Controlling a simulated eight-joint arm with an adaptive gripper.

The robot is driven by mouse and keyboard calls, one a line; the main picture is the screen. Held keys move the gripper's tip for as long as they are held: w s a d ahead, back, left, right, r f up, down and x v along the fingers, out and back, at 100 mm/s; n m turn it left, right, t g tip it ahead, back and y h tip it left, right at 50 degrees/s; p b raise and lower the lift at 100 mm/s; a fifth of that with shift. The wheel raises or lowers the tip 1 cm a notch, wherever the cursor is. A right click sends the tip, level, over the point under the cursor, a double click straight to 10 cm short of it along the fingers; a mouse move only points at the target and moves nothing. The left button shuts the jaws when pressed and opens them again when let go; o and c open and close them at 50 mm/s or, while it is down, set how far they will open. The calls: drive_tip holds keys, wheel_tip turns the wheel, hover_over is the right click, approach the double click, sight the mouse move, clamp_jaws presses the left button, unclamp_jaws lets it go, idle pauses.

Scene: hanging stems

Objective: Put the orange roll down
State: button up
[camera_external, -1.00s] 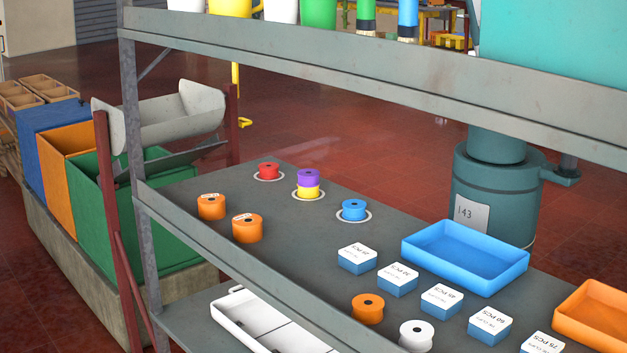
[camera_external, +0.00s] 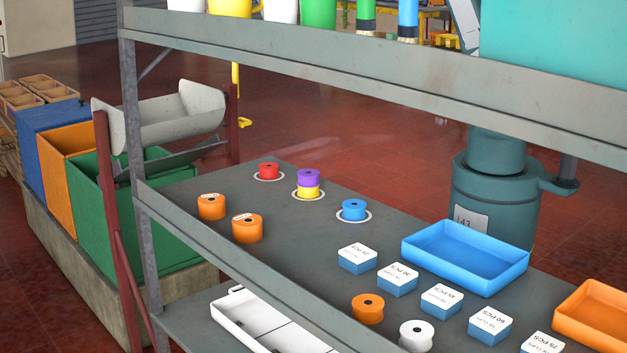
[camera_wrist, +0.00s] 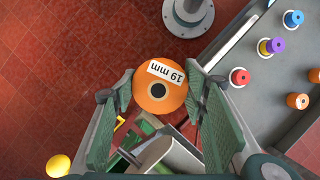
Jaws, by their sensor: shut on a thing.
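In the wrist view an orange roll (camera_wrist: 158,88) with a white "19 mm" label sits between the two green fingers of my gripper (camera_wrist: 160,92), which is shut on it. The roll's labelled face is towards the camera. Behind it in that view are red floor and a green bin, with the shelf off to the right. My gripper and this roll are out of the external view. Other orange rolls stand on the shelf: two labelled ones (camera_external: 211,207) (camera_external: 247,228) at the left and one (camera_external: 367,308) near the front edge.
On the grey shelf (camera_external: 300,240), a red roll (camera_external: 269,171), a purple roll (camera_external: 308,177) on a yellow one (camera_external: 308,192), and a blue roll (camera_external: 354,210) stand in white rings. Labelled boxes (camera_external: 357,258) and a blue tray (camera_external: 465,257) are to the right. An upper shelf beam (camera_external: 370,85) crosses above.

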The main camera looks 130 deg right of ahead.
sight(185, 194)
drive_tip(key=s+d+m+t+b, duration=0.1)
drive_tip(key=s+d+m, duration=0.2)
drive_tip(key=s, duration=0.6)
drive_tip(key=s+d+r+m+t+y+b, duration=0.1)
drive_tip(key=s+d+m, duration=0.2)
drive_tip(key=s+d, duration=0.3)
drive_tip(key=s, duration=0.3)
drive_tip(key=shift+s+d+b, duration=0.15)
drive_tip(key=shift+s+b, duration=0.15)
drive_tip(key=shift+s, duration=0.05)
drive_tip(key=shift+w, duration=0.1)
